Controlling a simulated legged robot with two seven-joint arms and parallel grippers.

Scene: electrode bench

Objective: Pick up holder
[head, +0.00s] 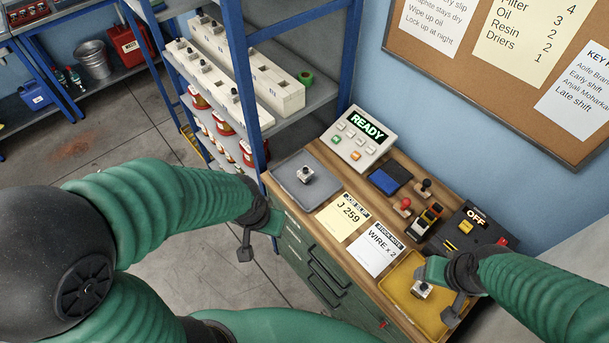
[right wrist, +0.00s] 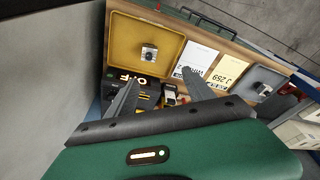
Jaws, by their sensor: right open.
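One small pale holder (head: 422,290) with a dark top sits in the yellow tray (head: 393,290) at the front right. It also shows in the right wrist view (right wrist: 149,52). A second similar holder (head: 305,174) sits on the grey tray (head: 286,188) at the left end of the bench, seen too in the right wrist view (right wrist: 262,88). My right gripper (head: 434,270) is above the yellow tray, beside its holder; its fingers (right wrist: 162,92) are apart and empty.
A JOB SLIP (head: 343,215) and a STOCK NOTE (head: 374,248) lie mid-bench. Behind them stand the READY panel (head: 357,138), blue pad (head: 390,178), stamps (head: 403,206) and OFF unit (head: 470,235). A shelf rack (head: 235,100) stands back left.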

